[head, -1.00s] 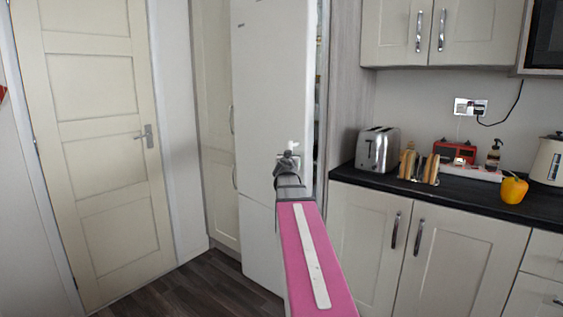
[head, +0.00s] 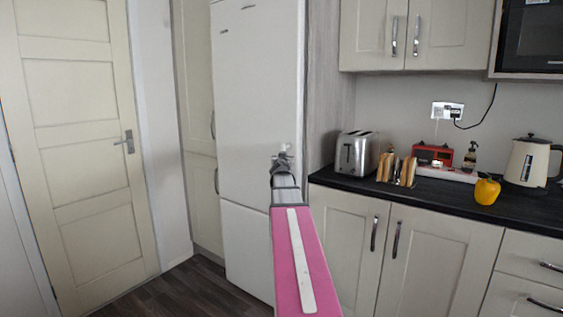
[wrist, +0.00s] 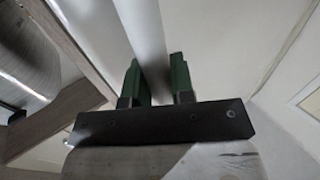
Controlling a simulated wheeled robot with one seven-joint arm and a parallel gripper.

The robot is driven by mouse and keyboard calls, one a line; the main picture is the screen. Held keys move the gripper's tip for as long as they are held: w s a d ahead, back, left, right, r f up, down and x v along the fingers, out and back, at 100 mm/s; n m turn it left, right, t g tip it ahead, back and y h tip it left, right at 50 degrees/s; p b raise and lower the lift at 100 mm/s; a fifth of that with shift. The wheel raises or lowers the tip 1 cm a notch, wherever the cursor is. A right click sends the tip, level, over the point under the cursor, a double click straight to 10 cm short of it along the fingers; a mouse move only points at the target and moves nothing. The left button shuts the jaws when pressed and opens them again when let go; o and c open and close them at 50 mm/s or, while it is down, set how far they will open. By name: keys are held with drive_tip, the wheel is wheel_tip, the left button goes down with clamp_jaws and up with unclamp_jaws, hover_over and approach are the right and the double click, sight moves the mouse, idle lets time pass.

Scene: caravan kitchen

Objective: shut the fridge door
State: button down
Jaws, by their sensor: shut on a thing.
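The tall white fridge door (head: 255,95) stands left of the counter, beside the wood-grain side panel. It looks flush or almost flush; no gap or contents show along its right edge, though my arm covers part of it. My gripper (head: 283,152) is at the right side of the door, at about mid-height. In the wrist view my green fingers (wrist: 160,80) stand on either side of a pale upright strip of the fridge door (wrist: 143,35), shut on it. I cannot tell whether that strip is a handle or the door's edge.
The dark counter (head: 335,180) with a toaster (head: 356,155), a toast rack and a yellow pepper (head: 487,190) is to the right. Base cabinets stand below it. A cream room door (head: 80,150) is at the left, with dark floor in front.

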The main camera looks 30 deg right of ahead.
drive_tip(key=shift+w+d, duration=0.25)
drive_tip(key=shift+d, duration=0.15)
drive_tip(key=c, duration=1)
unclamp_jaws()
drive_tip(key=shift+d, duration=0.15)
drive_tip(key=shift+s, duration=0.1)
drive_tip(key=v, duration=1)
drive_tip(key=shift+s+a, duration=0.25)
drive_tip(key=shift+a, duration=0.1)
